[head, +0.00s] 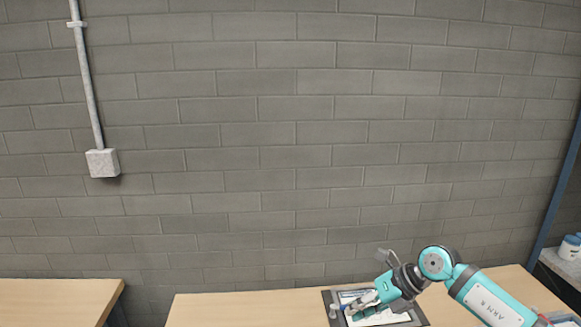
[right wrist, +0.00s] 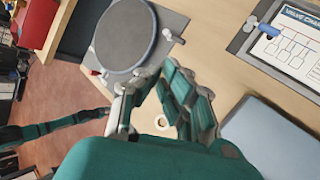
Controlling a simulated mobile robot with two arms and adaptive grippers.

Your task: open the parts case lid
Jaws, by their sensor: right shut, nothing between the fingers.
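In the right wrist view, a smooth grey-blue flat-topped box (right wrist: 265,138) lies at the lower right on the wooden table; it may be the parts case, and its lid looks down. Its lower part is cut off by the frame. My right gripper (right wrist: 152,118) is shut and empty, above the tabletop to the left of this box and apart from it. In the head view my right gripper (head: 352,310) is low over the table, in front of a dark-edged board. I cannot make out the case in the head view.
In the right wrist view a round grey disc (right wrist: 124,35) on a square plate stands near the fingers. A valve chart board (right wrist: 290,45) with a blue clip lies at the upper right. The wooden table (head: 240,308) is bare at left; a gap separates it from another table (head: 55,295).

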